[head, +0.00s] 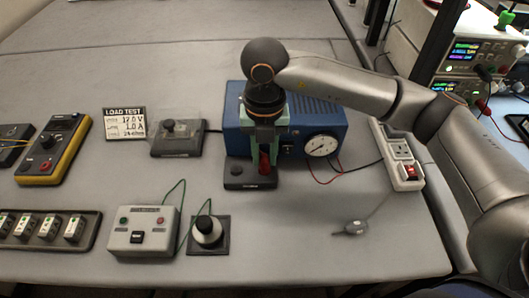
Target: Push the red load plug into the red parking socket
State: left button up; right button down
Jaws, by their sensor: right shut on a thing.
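My right gripper (265,146) points straight down from above and is shut on the red load plug (265,163). The plug is upright, directly over the right part of a low dark block (250,184) that stands in front of the blue box. The block has a dark round piece (237,170) on its left part. The red parking socket cannot be made out; the plug and fingers cover that part of the block. I cannot tell whether the plug's tip is in a socket or just above it. My left gripper is not in view.
The blue box (325,127) with a round gauge (321,145) stands close behind the gripper. A power strip (400,160) is at right. A grey control box (143,232) and a black-knobbed unit (208,232) stand at front left.

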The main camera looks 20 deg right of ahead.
jog(key=shift+f, duration=0.15)
jog(key=c, duration=0.6)
grip_release()
notch_tip(320, 180, up, 13)
jog(key=shift+f, duration=0.15)
